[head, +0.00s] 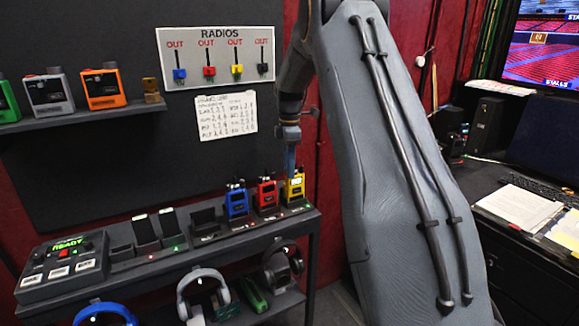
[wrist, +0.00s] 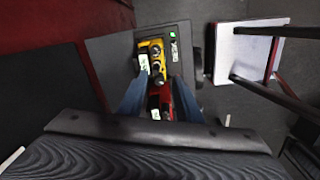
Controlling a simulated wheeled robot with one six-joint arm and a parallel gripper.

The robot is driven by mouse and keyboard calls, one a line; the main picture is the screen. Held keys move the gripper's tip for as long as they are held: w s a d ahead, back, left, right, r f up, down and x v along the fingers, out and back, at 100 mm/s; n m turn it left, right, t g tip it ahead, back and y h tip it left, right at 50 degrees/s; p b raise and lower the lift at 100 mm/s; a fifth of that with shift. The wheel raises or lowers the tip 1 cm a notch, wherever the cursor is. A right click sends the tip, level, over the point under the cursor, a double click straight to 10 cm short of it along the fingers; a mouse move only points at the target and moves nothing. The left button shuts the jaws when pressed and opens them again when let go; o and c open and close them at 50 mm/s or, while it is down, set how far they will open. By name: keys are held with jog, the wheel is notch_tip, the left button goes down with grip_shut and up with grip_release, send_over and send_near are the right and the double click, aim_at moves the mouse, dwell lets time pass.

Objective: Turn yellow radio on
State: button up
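The yellow radio (head: 293,188) stands upright in the rightmost place of the charger row on the shelf. In the wrist view the yellow radio (wrist: 156,48) shows from above, with dark knobs on top and a pale label or screen on its left side. My gripper (head: 291,158) points down just above it in the head view. In the wrist view my gripper (wrist: 159,79) has its two blue fingers apart, with the yellow radio's near part and the red radio (wrist: 153,104) between or below them. I cannot tell whether a finger touches the radio.
The red radio also shows in the head view (head: 266,194), with the blue radio (head: 237,201) left of it. A green light (wrist: 173,36) glows beside the yellow radio. A button box (head: 62,264) reading READY sits at the shelf's left end. Headsets (head: 203,291) hang below.

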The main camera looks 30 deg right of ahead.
jog(key=shift+r, duration=0.1)
jog(key=shift+r+b, duration=1.25)
jog(key=shift+r, duration=2.55)
